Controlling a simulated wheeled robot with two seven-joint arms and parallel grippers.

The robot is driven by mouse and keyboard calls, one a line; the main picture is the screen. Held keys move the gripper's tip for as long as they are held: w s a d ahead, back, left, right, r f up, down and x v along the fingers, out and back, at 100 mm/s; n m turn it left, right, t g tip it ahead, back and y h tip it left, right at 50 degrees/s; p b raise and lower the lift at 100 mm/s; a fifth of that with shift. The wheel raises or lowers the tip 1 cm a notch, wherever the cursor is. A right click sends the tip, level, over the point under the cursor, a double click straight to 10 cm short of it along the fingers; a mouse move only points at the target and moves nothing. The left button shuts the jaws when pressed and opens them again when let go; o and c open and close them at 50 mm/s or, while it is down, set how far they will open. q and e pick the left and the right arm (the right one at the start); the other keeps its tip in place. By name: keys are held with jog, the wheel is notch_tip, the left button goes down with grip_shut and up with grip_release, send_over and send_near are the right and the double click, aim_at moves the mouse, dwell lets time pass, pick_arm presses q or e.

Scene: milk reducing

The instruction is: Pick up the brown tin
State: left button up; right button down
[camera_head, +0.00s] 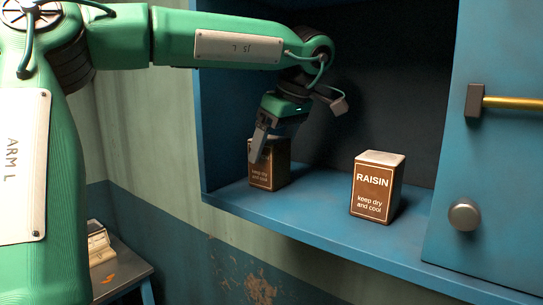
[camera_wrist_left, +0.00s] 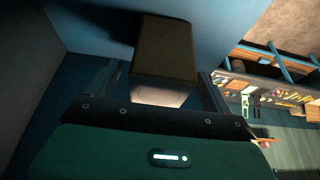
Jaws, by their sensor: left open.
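Two brown tins stand upright on the blue cabinet shelf (camera_head: 310,226). The left brown tin (camera_head: 262,178) reads "keep dry and cool", and its upper part is partly hidden by my gripper. The right brown tin (camera_head: 376,190) is labelled "RAISIN" and stands clear of the gripper. My left gripper (camera_head: 262,148) points down at the left tin, with its fingers open around the tin's top. In the left wrist view a tin (camera_wrist_left: 165,50) sits between the two open fingers (camera_wrist_left: 158,88). Whether the fingers touch it I cannot tell. My right gripper is out of view.
A blue cabinet door (camera_head: 497,180) with a brass-coloured handle (camera_head: 512,103) and a round knob (camera_head: 464,215) is at the right. The cabinet's left side wall (camera_head: 222,120) is close to the left tin. A small table (camera_head: 122,272) stands low at the left.

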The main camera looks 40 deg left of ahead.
pick_arm(q)
jog(key=p+x, duration=0.1)
jog(key=x, duration=0.2)
jog(key=shift+a, duration=0.3)
jog(key=shift+s+f, duration=0.1)
jog(key=shift+f, duration=0.1)
jog(key=shift+d, duration=0.15)
jog(key=shift+c, duration=1.3)
jog(key=c, duration=1)
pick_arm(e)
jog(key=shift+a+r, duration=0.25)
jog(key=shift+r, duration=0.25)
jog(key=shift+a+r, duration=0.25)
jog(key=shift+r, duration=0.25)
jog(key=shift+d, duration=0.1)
